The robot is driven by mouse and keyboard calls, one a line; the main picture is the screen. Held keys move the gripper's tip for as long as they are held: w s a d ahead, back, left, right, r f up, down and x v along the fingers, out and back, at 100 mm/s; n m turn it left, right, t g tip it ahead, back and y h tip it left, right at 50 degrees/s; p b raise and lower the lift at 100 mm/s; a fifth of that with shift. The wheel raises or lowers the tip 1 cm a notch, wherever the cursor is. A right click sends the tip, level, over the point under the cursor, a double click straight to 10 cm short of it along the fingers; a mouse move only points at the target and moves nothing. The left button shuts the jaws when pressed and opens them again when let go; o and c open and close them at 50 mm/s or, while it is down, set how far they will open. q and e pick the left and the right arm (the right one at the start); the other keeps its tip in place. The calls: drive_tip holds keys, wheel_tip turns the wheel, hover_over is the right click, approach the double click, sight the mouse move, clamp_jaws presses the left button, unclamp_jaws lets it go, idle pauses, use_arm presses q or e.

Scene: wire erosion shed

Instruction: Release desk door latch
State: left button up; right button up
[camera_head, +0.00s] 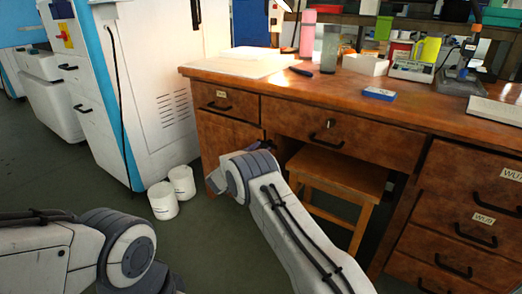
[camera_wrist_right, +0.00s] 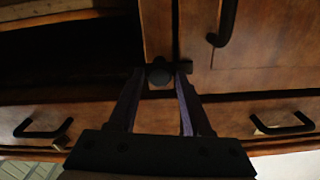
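The desk door (camera_head: 225,137) is the wooden panel under the desk's left drawer. It looks closed. In the right wrist view the picture is turned over, and the door (camera_wrist_right: 260,55) is at upper right with a dark handle (camera_wrist_right: 226,22). The dark latch knob (camera_wrist_right: 160,74) sits at the door's edge, beside the open knee space. My right gripper (camera_wrist_right: 160,71) has one finger on each side of the knob, with its tips close against it.
A wooden stool (camera_head: 340,172) stands under the desk, right of my right arm. Two white tubs (camera_head: 163,200) (camera_head: 182,182) stand on the floor to the left. A white machine cabinet (camera_head: 160,85) stands behind them. Handled drawers (camera_head: 465,215) fill the desk's right side.

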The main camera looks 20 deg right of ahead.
clamp_jaws()
drive_tip(key=shift+m, duration=0.3)
drive_tip(key=m+b, duration=0.4)
drive_tip(key=m, duration=1.3)
drive_tip(key=shift+a+f, duration=0.1)
drive_tip(key=shift+a, duration=0.05)
drive_tip(key=shift+m, duration=0.3)
